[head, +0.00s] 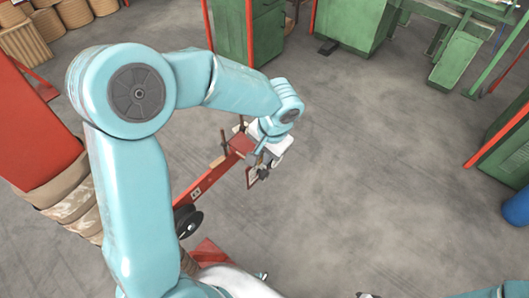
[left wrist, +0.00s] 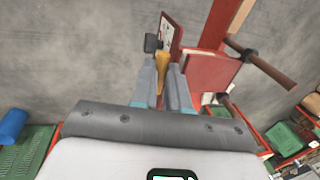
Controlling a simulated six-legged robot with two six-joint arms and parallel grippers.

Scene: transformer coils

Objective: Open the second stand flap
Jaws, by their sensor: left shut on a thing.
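A red stand (head: 205,182) runs diagonally across the floor near the middle of the head view, with a black wheel-like disc beside its lower part. A small flap (head: 258,174) with a pale, marked face hangs at its far end. The flap (left wrist: 170,32) shows nearly edge-on in the left wrist view. My left gripper (head: 265,158) is at this end of the stand. In the left wrist view its fingers (left wrist: 163,84) are closed around a yellow-brown handle (left wrist: 162,64) beside the flap. Only a small dark tip at the bottom edge may belong to my right gripper; its fingers cannot be made out.
A dark rod (left wrist: 262,62) sticks out from the stand near my left gripper. Green cabinets (head: 350,25) stand at the back, and a green machine and blue drum (head: 516,208) at the right. Large wrapped coils (head: 60,185) are at the left. Open grey floor lies right of the stand.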

